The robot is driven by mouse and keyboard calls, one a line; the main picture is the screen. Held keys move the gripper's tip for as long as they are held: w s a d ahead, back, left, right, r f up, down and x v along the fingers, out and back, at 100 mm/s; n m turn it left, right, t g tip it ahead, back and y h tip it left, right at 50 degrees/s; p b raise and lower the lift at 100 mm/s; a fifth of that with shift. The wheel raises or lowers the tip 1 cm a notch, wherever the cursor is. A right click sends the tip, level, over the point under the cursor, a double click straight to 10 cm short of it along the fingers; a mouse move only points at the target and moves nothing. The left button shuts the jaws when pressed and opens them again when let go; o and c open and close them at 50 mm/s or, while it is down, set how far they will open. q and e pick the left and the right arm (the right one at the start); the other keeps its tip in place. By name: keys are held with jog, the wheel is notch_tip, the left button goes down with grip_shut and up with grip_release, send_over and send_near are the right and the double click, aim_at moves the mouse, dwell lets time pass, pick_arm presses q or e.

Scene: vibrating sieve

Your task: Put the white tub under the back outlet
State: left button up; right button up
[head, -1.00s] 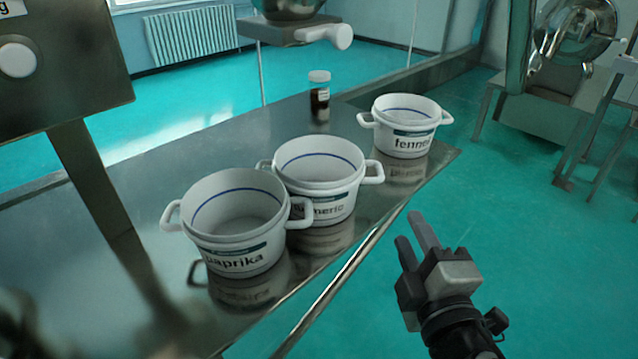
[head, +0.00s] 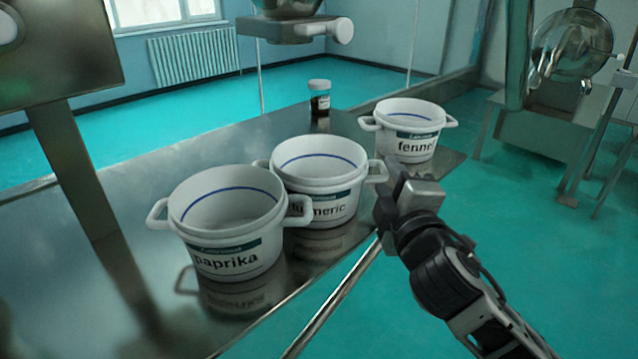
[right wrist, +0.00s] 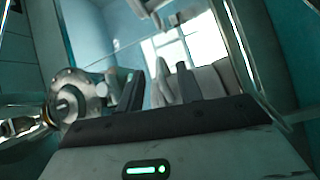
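Three white tubs with side handles stand upright on the steel table: paprika (head: 228,245) nearest, one whose label reads "...meric" (head: 322,190) in the middle, and fennel (head: 408,135) at the far right. The paprika tub partly covers the middle tub's label. My right gripper (head: 393,178) is beside the middle tub's right handle, in front of the fennel tub. I cannot tell whether it touches either. In the right wrist view its fingers (right wrist: 157,90) stand apart, with pale shapes close behind them. My left gripper is out of view. No outlet is clearly identifiable.
A small dark jar with a white lid (head: 319,97) stands behind the tubs. A steel post (head: 75,170) rises at the left of the table (head: 130,215). Steel equipment (head: 290,28) hangs above the back. A steel machine (head: 570,50) stands at the far right, beyond open floor.

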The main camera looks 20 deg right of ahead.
jog(key=shift+x, duration=1.25)
grip_shut()
jog(key=shift+r, duration=0.15)
